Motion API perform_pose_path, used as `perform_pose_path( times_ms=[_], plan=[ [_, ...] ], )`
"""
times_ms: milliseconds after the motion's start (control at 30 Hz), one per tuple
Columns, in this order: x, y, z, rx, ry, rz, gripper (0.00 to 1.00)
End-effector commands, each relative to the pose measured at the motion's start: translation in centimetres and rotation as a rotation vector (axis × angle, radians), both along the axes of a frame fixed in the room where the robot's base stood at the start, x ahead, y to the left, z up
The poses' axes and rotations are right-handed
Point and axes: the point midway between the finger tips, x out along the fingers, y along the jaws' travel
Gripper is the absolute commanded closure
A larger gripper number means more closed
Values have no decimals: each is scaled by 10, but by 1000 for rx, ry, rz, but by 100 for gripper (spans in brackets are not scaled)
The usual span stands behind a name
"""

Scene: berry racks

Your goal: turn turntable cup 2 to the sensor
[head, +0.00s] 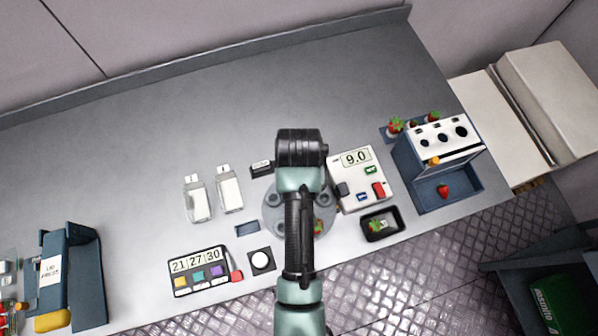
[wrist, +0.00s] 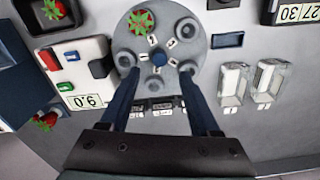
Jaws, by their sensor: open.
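The turntable (wrist: 158,38) is a grey disc with several round cups, small white number tags and a blue hub (wrist: 158,61) in the wrist view. One cup holds a strawberry (wrist: 140,20); the other cups in view look empty. The tags are too small to read surely, so I cannot tell which cup is 2. My gripper (wrist: 158,76) is open, its two blue fingers over the near part of the disc, either side of the hub. In the head view my arm covers much of the turntable (head: 271,222). A small black labelled box (head: 262,168), possibly the sensor, stands beside it.
Two clear containers (head: 231,190) stand left. A panel (head: 200,285) reading 21 27 30 and a white round button (head: 261,260) lie in front. The back of the table is clear.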

Motion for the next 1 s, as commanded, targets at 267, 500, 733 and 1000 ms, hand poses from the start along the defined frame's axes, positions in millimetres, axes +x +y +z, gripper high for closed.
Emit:
perform_pose_path(
  times_ms=[267, 500, 733, 1000],
  plan=[
    [-1, 0, -53, 0, 3, 0, 37],
    [0, 0, -75, 0, -1, -1, 37],
    [1, 0, -79, 0, -3, -1, 37],
    [1, 0, -78, 0, -3, 0, 64]
  ],
)
